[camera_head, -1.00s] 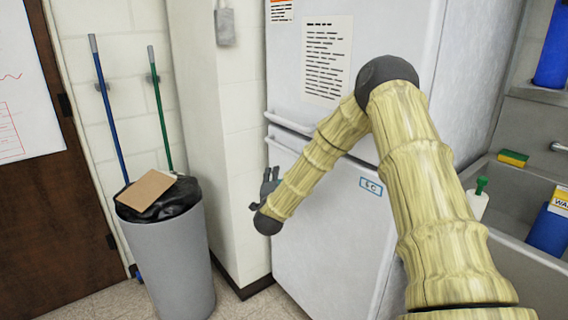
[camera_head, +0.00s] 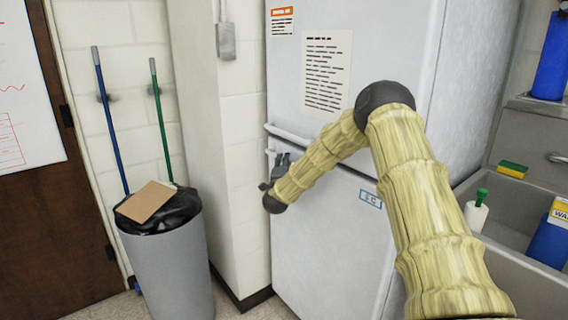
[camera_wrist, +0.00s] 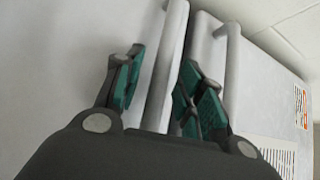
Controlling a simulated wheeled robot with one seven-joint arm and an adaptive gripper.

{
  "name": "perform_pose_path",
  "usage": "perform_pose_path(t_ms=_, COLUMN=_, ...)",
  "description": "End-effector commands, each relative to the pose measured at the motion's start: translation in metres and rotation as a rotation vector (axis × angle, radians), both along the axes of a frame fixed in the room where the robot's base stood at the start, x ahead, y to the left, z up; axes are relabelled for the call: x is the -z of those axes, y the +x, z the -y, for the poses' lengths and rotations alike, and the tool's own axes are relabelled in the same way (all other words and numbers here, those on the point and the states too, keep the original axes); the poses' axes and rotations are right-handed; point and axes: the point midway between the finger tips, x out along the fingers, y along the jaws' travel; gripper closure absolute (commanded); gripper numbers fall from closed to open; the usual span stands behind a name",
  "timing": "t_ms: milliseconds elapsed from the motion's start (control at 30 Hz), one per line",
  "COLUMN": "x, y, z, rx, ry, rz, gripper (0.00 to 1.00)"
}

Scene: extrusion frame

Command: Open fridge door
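The white fridge stands in the middle of the head view, with an upper door (camera_head: 385,50) and a lower door (camera_head: 330,235), both shut. The upper door's bar handle (camera_head: 290,133) runs along its lower edge. The lower door's handle (camera_head: 270,155) is just below, partly hidden by my gripper (camera_head: 279,163). In the wrist view my gripper (camera_wrist: 160,85) is open, its green-padded fingers on either side of the lower handle (camera_wrist: 166,65). The right finger is close to the bar; contact cannot be told. The upper handle (camera_wrist: 232,75) lies beyond that finger.
A grey bin (camera_head: 170,260) with a black liner and cardboard (camera_head: 146,201) stands left of the fridge. A wall pillar (camera_head: 205,150) is close to the fridge's left side. A sink (camera_head: 510,220) with bottles is at right.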

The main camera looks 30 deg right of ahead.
Motion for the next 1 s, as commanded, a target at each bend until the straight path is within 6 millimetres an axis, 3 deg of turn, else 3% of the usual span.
perform_pose_path(t_ms=400, x=0.000, y=0.005, z=0.004, rx=-0.001, ry=0.001, rz=-0.001, gripper=0.61)
perform_pose_path(t_ms=600, x=0.000, y=0.005, z=0.004, rx=-0.001, ry=0.001, rz=-0.001, gripper=0.97)
perform_pose_path(t_ms=633, x=0.000, y=0.005, z=0.004, rx=-0.001, ry=0.001, rz=-0.001, gripper=1.00)
perform_pose_path(t_ms=867, x=0.000, y=0.005, z=0.002, rx=-0.004, ry=0.001, rz=-0.002, gripper=1.00)
perform_pose_path(t_ms=1000, x=0.002, y=0.008, z=-0.014, rx=-0.029, ry=0.001, rz=-0.003, gripper=1.00)
